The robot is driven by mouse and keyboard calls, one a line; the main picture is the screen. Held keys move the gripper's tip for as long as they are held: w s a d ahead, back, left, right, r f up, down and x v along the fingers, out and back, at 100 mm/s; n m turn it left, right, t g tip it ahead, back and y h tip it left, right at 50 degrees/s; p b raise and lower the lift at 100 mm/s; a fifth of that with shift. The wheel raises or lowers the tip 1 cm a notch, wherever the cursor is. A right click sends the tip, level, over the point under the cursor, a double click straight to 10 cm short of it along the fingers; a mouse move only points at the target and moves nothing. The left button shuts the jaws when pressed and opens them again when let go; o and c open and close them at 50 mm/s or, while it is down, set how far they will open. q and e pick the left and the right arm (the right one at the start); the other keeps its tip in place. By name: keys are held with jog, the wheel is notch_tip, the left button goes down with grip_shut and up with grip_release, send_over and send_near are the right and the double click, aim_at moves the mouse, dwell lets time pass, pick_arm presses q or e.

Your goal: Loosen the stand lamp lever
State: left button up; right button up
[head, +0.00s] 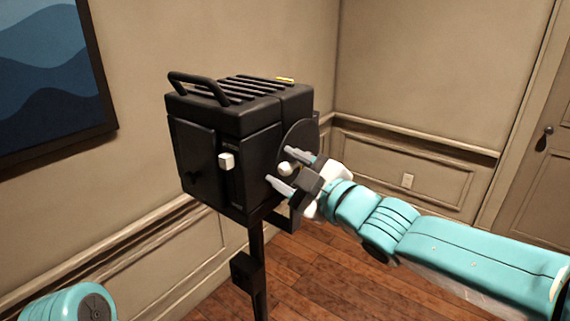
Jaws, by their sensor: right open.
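The stand lamp (240,140) is a black box-shaped housing with a top handle and vents, on a dark upright stand (258,270). A round dark plate sits on its right side, with a small pale knob (286,168) there, which looks like the lever's end. My right gripper (291,171) is open at that side, its two fingers above and below the pale knob. I cannot tell whether they touch it. Another pale square knob (226,161) is on the front. My left gripper is not in view.
A blue wave picture (45,65) hangs on the left wall. A door (540,180) with a dark knob is at the right. The wooden floor (330,270) around the stand looks clear.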

jog(key=shift+w+a+r, duration=0.1)
jog(key=shift+w+a, duration=0.05)
jog(key=shift+a, duration=0.15)
jog(key=shift+d, duration=0.1)
jog(key=shift+w, duration=0.1)
jog(key=shift+c, duration=1)
grip_shut()
